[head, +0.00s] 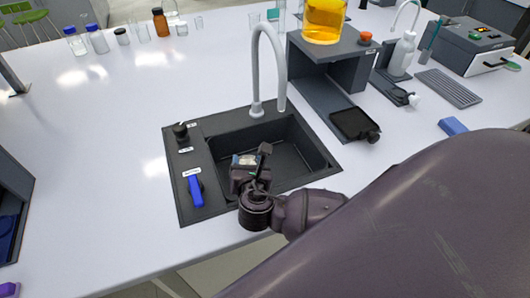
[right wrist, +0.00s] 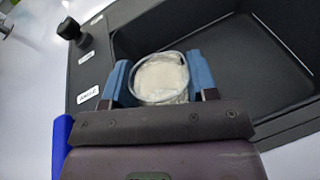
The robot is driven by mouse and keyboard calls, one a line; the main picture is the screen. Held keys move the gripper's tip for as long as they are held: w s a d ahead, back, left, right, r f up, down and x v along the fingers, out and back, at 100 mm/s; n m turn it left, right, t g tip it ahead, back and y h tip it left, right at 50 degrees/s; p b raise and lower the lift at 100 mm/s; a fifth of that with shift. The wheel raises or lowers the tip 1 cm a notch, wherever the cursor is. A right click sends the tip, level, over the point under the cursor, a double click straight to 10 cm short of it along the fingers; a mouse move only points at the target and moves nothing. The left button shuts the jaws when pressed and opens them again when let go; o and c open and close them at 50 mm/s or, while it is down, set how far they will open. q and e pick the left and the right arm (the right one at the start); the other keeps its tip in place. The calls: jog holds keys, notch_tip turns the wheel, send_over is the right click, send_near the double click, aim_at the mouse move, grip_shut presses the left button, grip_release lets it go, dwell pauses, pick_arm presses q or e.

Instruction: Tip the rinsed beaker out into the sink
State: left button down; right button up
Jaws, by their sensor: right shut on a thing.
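My right gripper (head: 250,160) is over the near left part of the dark sink (head: 318,170), low by its front rim. In the right wrist view its two blue-padded fingers are shut on a clear round beaker (right wrist: 161,78), seen from its open end, with a pale whitish inside. I cannot tell whether any liquid is in it. In the head view the beaker is mostly hidden by the gripper. The sink basin also shows in the right wrist view (right wrist: 225,60), right of the beaker. My left gripper is not in view.
A grey curved tap (head: 257,75) stands behind the basin. A blue lever (head: 195,190) and a black knob (head: 181,132) sit on the sink's left panel. A dark stand (head: 340,60) bearing an amber vessel (head: 323,22) is behind right. The white bench left of the sink is clear.

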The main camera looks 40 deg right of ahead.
jog(key=shift+w+d+f, duration=0.1)
jog(key=shift+d+f, duration=0.05)
jog(key=shift+d, duration=0.05)
jog(key=shift+w+d+r+m+g+y, duration=0.2)
jog(key=shift+d+r+m+g+y, duration=0.1)
jog(key=shift+d+m+g, duration=0.1)
jog(key=shift+w+d+r+m+g+y+b, duration=0.2)
jog(key=shift+w+d+m+g+y, duration=0.15)
jog(key=shift+d, duration=0.2)
jog(key=shift+w+d+r+m+g+y+b, duration=0.15)
jog(key=shift+w+d+g+y+b, duration=0.1)
jog(key=shift+d+y, duration=0.25)
jog(key=shift+d+f, duration=0.1)
jog(key=shift+d, duration=0.05)
jog(key=shift+w+d+r+m+g+y+b, duration=0.25)
jog(key=shift+d+m+g+y+b, duration=0.15)
jog(key=shift+g+y, duration=0.25)
